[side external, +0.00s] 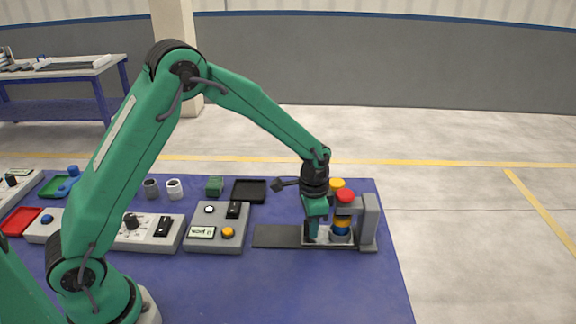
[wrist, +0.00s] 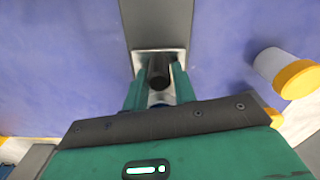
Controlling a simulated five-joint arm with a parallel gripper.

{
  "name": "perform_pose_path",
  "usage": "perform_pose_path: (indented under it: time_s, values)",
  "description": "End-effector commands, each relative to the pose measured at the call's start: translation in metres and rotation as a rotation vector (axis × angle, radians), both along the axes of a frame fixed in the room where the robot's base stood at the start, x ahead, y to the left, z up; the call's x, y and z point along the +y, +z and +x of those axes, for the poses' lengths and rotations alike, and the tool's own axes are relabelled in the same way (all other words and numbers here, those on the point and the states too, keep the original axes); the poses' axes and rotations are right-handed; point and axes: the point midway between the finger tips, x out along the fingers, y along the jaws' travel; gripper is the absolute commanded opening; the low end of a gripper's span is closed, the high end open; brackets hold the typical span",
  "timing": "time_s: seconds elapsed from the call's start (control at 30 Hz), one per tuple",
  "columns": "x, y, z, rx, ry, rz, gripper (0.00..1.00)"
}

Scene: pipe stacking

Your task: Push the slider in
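The slider (side external: 312,240) is a pale metal carriage on a dark flat rail (side external: 275,236). It sits at the rail's right part, close to a grey upright bracket (side external: 369,222). In the wrist view the slider's pale plate (wrist: 142,55) shows with a black upright post (wrist: 158,71). My gripper (side external: 311,238) is low over the slider, pointing down. In the wrist view my gripper's green fingers (wrist: 158,84) stand on either side of the post. I cannot tell whether they touch it.
Coloured pieces with yellow (side external: 337,184), red (side external: 346,195) and blue (side external: 340,229) parts stand beside the bracket, just right of my gripper. A button panel (side external: 218,231) is left of the rail and a black tray (side external: 249,191) behind it. The blue table is clear in front.

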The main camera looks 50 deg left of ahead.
Motion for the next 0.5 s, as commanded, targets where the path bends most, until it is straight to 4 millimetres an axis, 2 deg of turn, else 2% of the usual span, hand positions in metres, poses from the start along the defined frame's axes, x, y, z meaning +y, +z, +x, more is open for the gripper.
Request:
perform_pose_path:
  time_s: [0.03,0.07,0.5]
  values:
    - [-0.001,0.0001,-0.0001,0.0,-0.002,0.0,0.37]
    - [-0.0008,0.0,-0.0003,0.001,-0.002,0.001,0.43]
    - [0.0012,0.0044,-0.0019,0.007,0.001,0.001,0.43]
